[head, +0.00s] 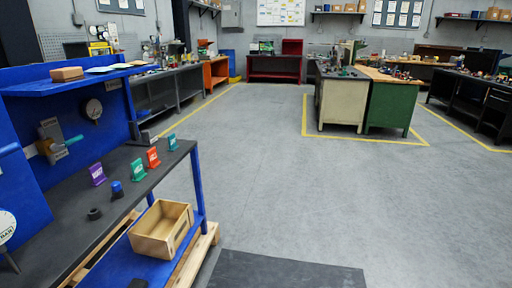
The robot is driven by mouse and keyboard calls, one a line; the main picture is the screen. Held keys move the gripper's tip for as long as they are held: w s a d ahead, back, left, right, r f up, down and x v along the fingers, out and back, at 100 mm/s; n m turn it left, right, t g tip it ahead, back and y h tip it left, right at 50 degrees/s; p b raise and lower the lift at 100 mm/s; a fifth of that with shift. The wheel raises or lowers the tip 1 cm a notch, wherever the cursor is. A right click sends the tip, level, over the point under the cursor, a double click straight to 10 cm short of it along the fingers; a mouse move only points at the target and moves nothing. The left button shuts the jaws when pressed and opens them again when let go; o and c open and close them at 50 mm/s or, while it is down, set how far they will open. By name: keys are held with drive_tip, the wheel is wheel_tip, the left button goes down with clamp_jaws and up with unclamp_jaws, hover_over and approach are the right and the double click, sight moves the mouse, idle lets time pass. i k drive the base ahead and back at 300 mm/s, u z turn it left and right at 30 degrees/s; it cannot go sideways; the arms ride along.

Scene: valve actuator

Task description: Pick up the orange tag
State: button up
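The orange tag (153,158) stands upright on the dark top of the blue-framed workbench (130,199) at the left. It is between a green tag (136,173) nearer me and a teal tag (172,142) near the bench's far right corner. It stands apart from both, and nothing covers it. My gripper is not in view.
A purple tag (97,174), a blue-capped piece (117,189) and a small black piece (94,214) share the bench top. A valve (53,140) and gauge (92,109) are on the blue back panel. A wooden box (162,230) sits on the lower shelf. The floor (270,180) to the right is clear.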

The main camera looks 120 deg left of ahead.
sight(151, 155)
drive_tip(key=u, duration=3)
drive_tip(key=i, duration=2.15)
drive_tip(key=u, duration=2.1)
